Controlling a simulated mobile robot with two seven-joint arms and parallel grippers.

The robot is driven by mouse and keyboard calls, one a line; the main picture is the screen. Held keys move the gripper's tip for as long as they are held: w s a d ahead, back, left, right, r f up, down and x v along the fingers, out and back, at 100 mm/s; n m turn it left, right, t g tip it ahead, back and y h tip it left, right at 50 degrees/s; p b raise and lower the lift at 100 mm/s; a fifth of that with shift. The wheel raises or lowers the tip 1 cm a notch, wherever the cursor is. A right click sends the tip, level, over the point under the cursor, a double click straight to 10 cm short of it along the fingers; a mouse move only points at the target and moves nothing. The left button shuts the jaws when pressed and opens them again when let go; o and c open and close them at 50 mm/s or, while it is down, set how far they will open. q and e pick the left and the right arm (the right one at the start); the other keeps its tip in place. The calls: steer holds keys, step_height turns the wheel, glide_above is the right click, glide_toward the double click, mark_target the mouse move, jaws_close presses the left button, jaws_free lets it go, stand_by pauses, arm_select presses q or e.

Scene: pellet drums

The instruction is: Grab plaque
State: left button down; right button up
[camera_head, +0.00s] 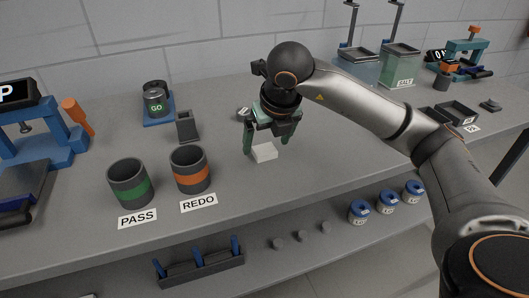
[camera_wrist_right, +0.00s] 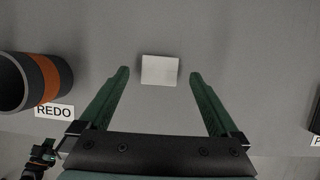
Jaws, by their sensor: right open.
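The plaque is a small white rectangular block (camera_head: 264,152) lying on the grey bench, right of the REDO cup. It also shows in the right wrist view (camera_wrist_right: 159,70), near the top middle. My right gripper (camera_head: 266,146) is open above it, pointing down, with its green fingers (camera_wrist_right: 159,74) apart. In the wrist view the plaque appears between the fingertips, with a gap on each side. It is not gripped. My left gripper is not seen.
A green-banded PASS cup (camera_head: 131,184) and an orange-banded REDO cup (camera_head: 190,171) stand to the left. Several blue-lidded jars (camera_head: 386,200) sit on the lower shelf. Bench right of the plaque is clear.

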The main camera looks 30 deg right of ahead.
steer(key=shift+x, duration=1.1)
steer(key=c, duration=1.4)
steer(key=shift+c, duration=0.2)
steer(key=shift+r, duration=0.15)
